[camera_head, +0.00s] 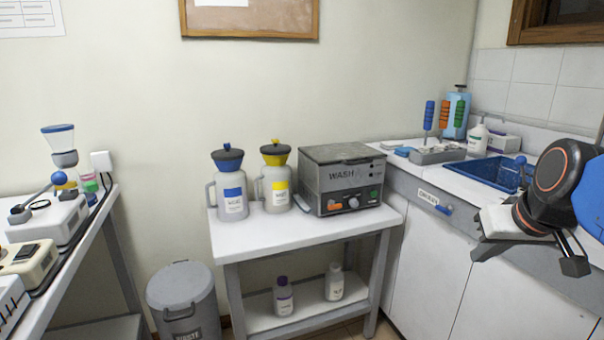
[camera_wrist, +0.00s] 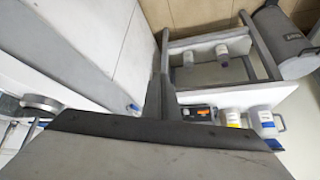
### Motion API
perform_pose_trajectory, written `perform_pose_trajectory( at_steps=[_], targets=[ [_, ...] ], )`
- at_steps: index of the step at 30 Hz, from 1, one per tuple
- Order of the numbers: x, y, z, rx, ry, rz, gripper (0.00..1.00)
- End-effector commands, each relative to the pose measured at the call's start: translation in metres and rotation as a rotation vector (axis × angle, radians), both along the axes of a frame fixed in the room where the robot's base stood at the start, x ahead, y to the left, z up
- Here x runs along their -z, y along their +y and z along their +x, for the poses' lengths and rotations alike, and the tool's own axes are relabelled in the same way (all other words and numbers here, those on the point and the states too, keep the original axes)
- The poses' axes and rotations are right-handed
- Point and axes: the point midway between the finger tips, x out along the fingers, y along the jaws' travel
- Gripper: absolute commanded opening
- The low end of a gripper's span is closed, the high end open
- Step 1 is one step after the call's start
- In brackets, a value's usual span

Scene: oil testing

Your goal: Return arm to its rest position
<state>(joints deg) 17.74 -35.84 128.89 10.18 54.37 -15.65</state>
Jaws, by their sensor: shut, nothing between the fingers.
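My arm comes in from the right edge of the head view, with a dark round joint and a blue part. My gripper (camera_head: 522,242) hangs at its end in front of the white counter (camera_head: 404,181) and its cabinet doors. It is shut and empty. In the wrist view my gripper (camera_wrist: 161,82) shows its dark fingers together beyond the broad grey hand. Nothing is held. The surroundings look upside down in that view.
A side table (camera_head: 240,239) holds two jugs (camera_head: 232,190) (camera_head: 276,192) and a WASH machine (camera_head: 340,182). A grey bin (camera_head: 183,299) stands left of it. A blue basket (camera_head: 490,172) sits in the counter. Clear air lies between my gripper and the side table.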

Motion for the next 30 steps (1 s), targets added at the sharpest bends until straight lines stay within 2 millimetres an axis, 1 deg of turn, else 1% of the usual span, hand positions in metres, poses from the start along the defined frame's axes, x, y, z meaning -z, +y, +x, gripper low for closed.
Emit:
perform_pose_trajectory(
  at_steps=[1, 3, 5, 6, 9, 12, 15, 19, 25, 28, 30],
  targets=[
    [0.016, 0.013, -0.011, -0.019, 0.02, 0.003, 0.0],
    [0.038, 0.026, -0.026, -0.034, 0.051, 0.004, 0.0],
    [0.056, 0.036, -0.039, -0.047, 0.076, 0.003, 0.0],
    [0.069, 0.042, -0.048, -0.055, 0.092, 0.002, 0.0],
    [0.096, 0.053, -0.068, -0.073, 0.127, -0.005, 0.0],
    [0.117, 0.06, -0.085, -0.086, 0.152, -0.012, 0.0],
    [0.131, 0.064, -0.095, -0.093, 0.169, -0.017, 0.0],
    [0.139, 0.065, -0.101, -0.096, 0.178, -0.021, 0.0],
    [0.139, 0.065, -0.101, -0.093, 0.179, -0.021, 0.0],
    [0.13, 0.063, -0.095, -0.076, 0.181, -0.013, 0.0],
    [0.115, 0.06, -0.086, -0.047, 0.185, -0.001, 0.0]
  ],
)
